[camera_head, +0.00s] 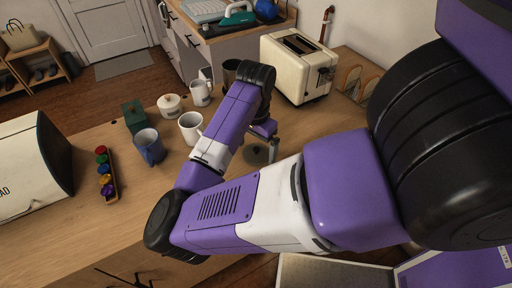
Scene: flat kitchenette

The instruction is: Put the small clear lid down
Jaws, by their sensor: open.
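My gripper (268,146) points down over the wooden counter (322,122), right of the mugs and in front of the toaster. It is small in view and partly hidden by my own purple arm; its jaws are open. A dark round thing (255,155) lies on the counter just under and beside the gripper, close to the fingers. I cannot tell whether it is the small clear lid, or whether the fingers touch it. No other clear lid can be made out.
A cream toaster (298,68) stands behind the gripper. White mugs (190,127), a blue mug (149,147), a lidded white pot (170,105) and a green box (133,116) stand to the left. A rack of coloured capsules (107,175) and a bread bin (35,165) are farther left.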

